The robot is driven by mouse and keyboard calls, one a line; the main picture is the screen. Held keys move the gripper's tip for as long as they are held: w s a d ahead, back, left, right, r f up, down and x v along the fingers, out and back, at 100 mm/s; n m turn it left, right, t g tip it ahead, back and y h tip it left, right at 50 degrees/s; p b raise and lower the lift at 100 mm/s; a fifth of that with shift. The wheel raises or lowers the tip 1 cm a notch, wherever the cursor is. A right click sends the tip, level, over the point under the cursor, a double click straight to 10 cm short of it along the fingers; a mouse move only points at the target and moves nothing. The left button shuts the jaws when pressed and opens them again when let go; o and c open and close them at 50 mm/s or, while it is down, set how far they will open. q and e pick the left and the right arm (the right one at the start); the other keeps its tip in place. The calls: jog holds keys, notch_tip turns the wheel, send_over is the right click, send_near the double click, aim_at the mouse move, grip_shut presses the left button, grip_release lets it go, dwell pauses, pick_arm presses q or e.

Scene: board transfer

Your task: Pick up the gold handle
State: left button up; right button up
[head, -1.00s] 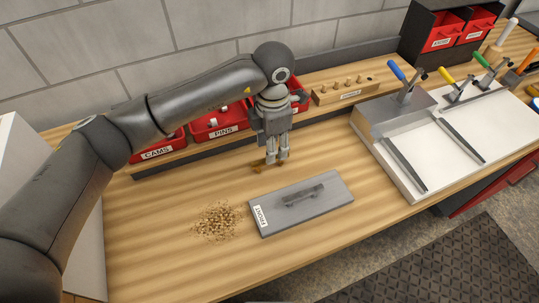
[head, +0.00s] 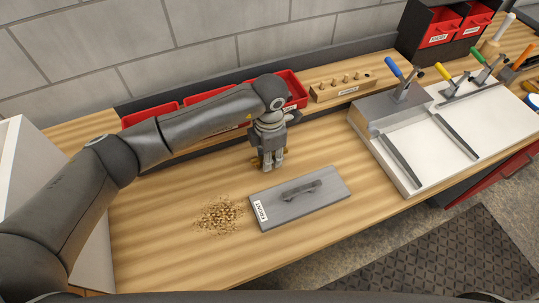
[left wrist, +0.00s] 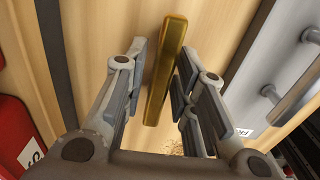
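The gold handle (left wrist: 166,72) is a long bar in the left wrist view, lying over the wooden bench top. In the head view only a small gold part (head: 256,163) shows, the rest hidden by my left gripper (head: 267,167). The gripper points down at the handle, just behind the grey board. In the left wrist view my left gripper (left wrist: 160,92) is open, with one finger on each side of the bar and gaps showing. Whether a fingertip touches it I cannot tell. My right gripper is in neither view.
The grey board (head: 310,208) with a dark grey handle (head: 301,190) and a FRONT label lies close in front. Wood chips (head: 221,215) lie to its left. Red bins (head: 290,88) stand behind my left arm. A white fixture (head: 405,145) with clamps stands at right.

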pick_arm(q)
grip_shut()
jog(key=shift+r, duration=0.15)
